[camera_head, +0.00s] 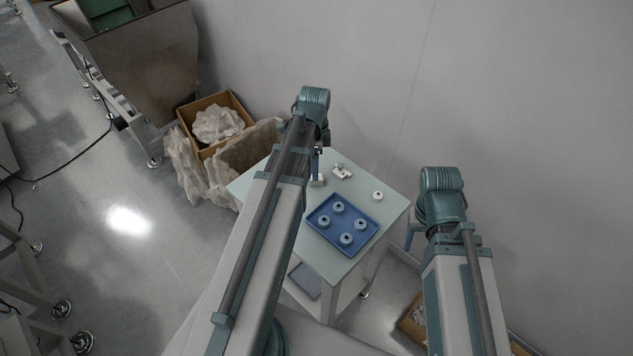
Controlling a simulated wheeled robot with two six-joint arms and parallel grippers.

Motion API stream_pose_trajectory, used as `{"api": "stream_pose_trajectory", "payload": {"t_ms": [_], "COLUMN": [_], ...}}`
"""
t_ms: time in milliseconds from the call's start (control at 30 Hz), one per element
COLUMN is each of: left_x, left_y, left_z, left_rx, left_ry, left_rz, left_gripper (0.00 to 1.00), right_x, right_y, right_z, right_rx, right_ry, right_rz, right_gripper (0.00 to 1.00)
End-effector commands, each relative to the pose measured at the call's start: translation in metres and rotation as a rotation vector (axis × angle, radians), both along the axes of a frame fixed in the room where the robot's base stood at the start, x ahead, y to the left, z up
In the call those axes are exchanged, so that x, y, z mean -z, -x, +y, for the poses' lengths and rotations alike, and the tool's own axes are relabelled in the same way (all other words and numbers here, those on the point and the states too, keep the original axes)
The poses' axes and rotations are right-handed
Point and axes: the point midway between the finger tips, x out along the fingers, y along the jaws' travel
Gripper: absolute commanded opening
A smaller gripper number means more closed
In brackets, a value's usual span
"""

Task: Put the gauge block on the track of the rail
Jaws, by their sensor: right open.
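A pale table (393,207) stands near the wall. A small white fixture with an uneven top (342,171) stands near its back edge; I cannot tell if it is the rail. A small cream block (318,181), possibly the gauge block, lies just left of it. My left gripper (317,168) points down directly over or at this block; my arm hides part of that area, and I cannot tell whether it touches the block. My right gripper (410,238) is open, off the right edge of the table, mostly hidden behind its own wrist.
A blue tray (357,251) with several grey-blue round parts fills the table's middle front. A white ring (378,195) lies at the right. A cardboard box (240,103) with wrapping stands on the floor behind left. The wall (520,80) rises close behind the table.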

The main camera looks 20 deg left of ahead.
Motion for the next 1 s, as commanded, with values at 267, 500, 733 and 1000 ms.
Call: {"api": "stream_pose_trajectory", "payload": {"t_ms": [267,500,733,1000], "left_x": [0.029,0.052,0.051,0.051], "left_y": [-0.002,-0.002,-0.002,-0.002], "left_z": [-0.003,-0.004,-0.004,-0.004], "left_rx": [0.0,0.0,0.0,0.0], "left_ry": [0.0,0.0,0.0,0.0], "left_rz": [0.0,0.0,0.0,0.0], "left_gripper": [0.76,0.76,0.76,0.33], "right_x": [0.029,0.052,0.051,0.051], "right_y": [0.0,0.0,0.0,0.0], "right_z": [0.0,0.0,0.0,0.0], "right_rx": [0.0,0.0,0.0,0.0], "right_ry": [0.0,0.0,0.0,0.0], "right_rz": [0.0,0.0,0.0,0.0], "right_gripper": [0.59,0.59,0.59,0.59]}}
